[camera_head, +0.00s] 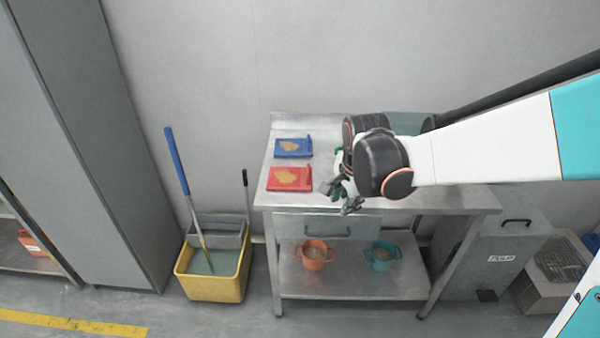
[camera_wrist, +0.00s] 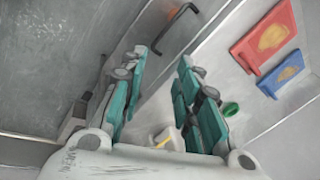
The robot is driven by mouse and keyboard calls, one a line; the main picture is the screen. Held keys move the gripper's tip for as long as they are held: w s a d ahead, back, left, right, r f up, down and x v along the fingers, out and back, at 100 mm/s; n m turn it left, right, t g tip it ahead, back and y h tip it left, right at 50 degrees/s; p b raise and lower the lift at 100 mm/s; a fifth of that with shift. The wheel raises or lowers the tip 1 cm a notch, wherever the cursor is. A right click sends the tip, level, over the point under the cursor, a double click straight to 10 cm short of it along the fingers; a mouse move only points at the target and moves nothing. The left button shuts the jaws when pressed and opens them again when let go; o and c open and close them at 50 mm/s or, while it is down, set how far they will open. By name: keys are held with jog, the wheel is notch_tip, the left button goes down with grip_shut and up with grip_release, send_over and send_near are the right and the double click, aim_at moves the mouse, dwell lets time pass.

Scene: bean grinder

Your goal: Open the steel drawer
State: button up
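The steel drawer (camera_head: 293,226) is under the tabletop of a steel table and looks closed. Its dark bar handle (camera_head: 328,234) runs across its front. In the wrist view the handle (camera_wrist: 180,27) is at the top, ahead of the fingertips and apart from them. My gripper (camera_head: 340,199) is above the table's front edge, up and slightly right of the handle in the head view. In the wrist view its two teal fingers (camera_wrist: 162,58) are spread, with nothing held between them. My wrist hides part of the tabletop.
A blue tray (camera_head: 293,147) and a red tray (camera_head: 290,179) lie on the tabletop's left. An orange pot (camera_head: 314,254) and a teal pot (camera_head: 381,256) stand on the lower shelf. A yellow mop bucket (camera_head: 214,285) stands left; the floor in front is clear.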

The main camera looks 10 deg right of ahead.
aim_at(331, 236)
jog(key=w+f+m+b, duration=0.1)
jog(key=w+f, duration=0.1)
jog(key=f, duration=0.5)
jog(key=w+f+m+g+b, duration=0.1)
jog(key=w+f+m, duration=0.1)
jog(key=f, duration=0.5)
jog(key=w+f+m+b, duration=0.2)
jog(key=w+f, duration=0.2)
jog(key=f, duration=0.3)
jog(key=shift+w+a+f, duration=0.1)
jog(key=shift+w+f, duration=0.05)
jog(key=shift+f, duration=0.05)
jog(key=shift+c, duration=0.2)
grip_shut()
